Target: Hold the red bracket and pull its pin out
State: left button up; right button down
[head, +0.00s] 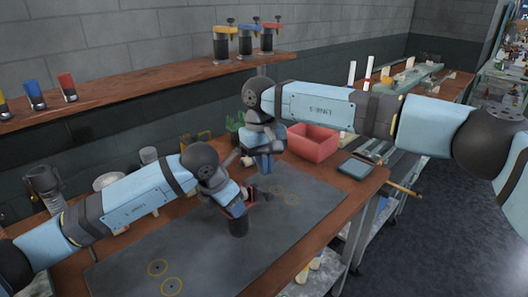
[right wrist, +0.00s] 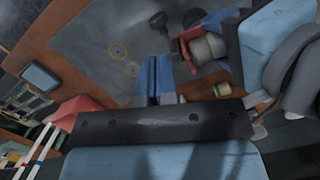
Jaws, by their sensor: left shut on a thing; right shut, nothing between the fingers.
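The red bracket (head: 250,191) is mostly hidden behind my left gripper, low over the dark mat. It also shows in the right wrist view (right wrist: 186,42), as a red piece beside a grey and dark cylindrical part. My left gripper (head: 240,208) is at the bracket and shut on it; its fingertips are hard to make out. A dark knob (right wrist: 158,21) stands near the bracket in the right wrist view; I cannot tell whether it is the pin. My right gripper (head: 265,170) is shut and empty, apart from the bracket. Its blue fingers (right wrist: 156,80) lie together in the right wrist view.
The dark mat (head: 190,262) has several yellow rings and bare room at the front. A red bin (head: 313,145) and a flat grey-blue box (head: 356,168) stand at the right. Cups and a dark device (head: 45,185) stand at the left; a shelf (head: 140,90) runs behind.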

jog(key=shift+s+d+f, duration=0.1)
jog(key=shift+s+f, duration=0.05)
jog(key=shift+f, duration=0.95)
jog(key=shift+s+d+f, duration=0.1)
jog(key=shift+f, duration=0.95)
jog(key=shift+s+d+f, duration=0.2)
jog(key=shift+s+d, duration=0.7)
jog(key=shift+s, duration=0.05)
notch_tip(320, 180, up, 10)
jog(key=w, duration=0.1)
jog(key=shift+w+a, duration=0.15)
jog(key=shift+a, duration=0.25)
pick_arm(q)
jog(key=o, duration=1.2)
